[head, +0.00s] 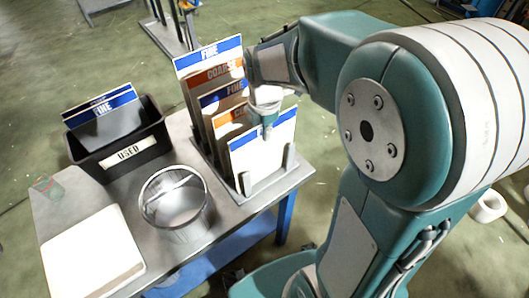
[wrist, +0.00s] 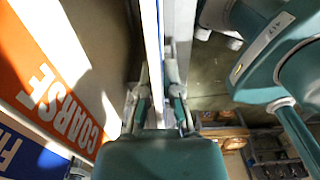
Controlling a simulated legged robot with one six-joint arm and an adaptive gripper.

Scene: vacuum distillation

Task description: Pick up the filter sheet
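The front filter sheet (head: 262,144), white with a blue band along its top, stands upright in the front slot of the rack (head: 266,188). My gripper (head: 268,118) is at its top edge, fingers pointing down, and covers part of its label. In the wrist view the sheet (wrist: 153,40) shows nearly edge-on between the two fingers of my gripper (wrist: 158,98). The fingers are close together and look shut on it, though the contact is partly hidden. The sheet's lower edge still sits in the rack.
Behind it in the rack stand several sheets, including an orange COARSE sheet (head: 215,76) and a blue FINE sheet (head: 208,54). Left are a black USED bin (head: 123,155) with sheets, a clear round vessel (head: 177,205) and a white pad (head: 92,255) on the table (head: 60,207).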

